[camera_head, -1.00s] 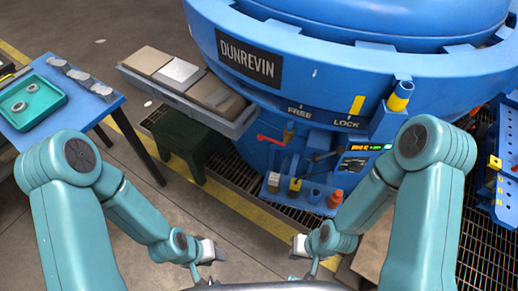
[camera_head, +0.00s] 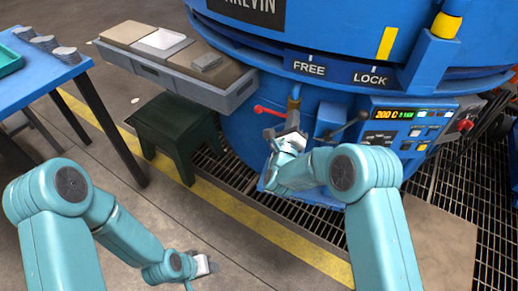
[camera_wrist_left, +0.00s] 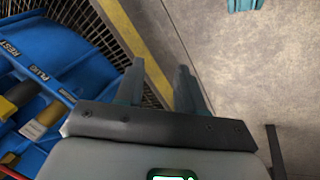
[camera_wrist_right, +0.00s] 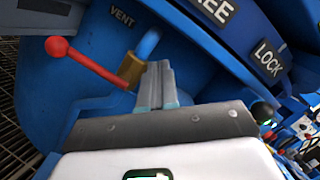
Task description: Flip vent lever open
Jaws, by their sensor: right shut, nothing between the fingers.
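The vent lever (camera_wrist_right: 90,64) is a red bar with a red ball end, pointing left from a brass valve body (camera_wrist_right: 130,68) under the VENT label (camera_wrist_right: 122,18). In the head view the lever (camera_head: 268,110) shows on the blue furnace, below the FREE label. My right gripper (camera_wrist_right: 158,72) is shut and empty. Its fingertips are just right of the brass body in its wrist view; whether they touch it I cannot tell. In the head view the right gripper (camera_head: 290,122) is at the furnace front. My left gripper (camera_wrist_left: 160,78) is open and empty over the floor, far from the lever.
A control panel (camera_head: 400,118) and a dark lever (camera_head: 350,125) are right of the vent lever.

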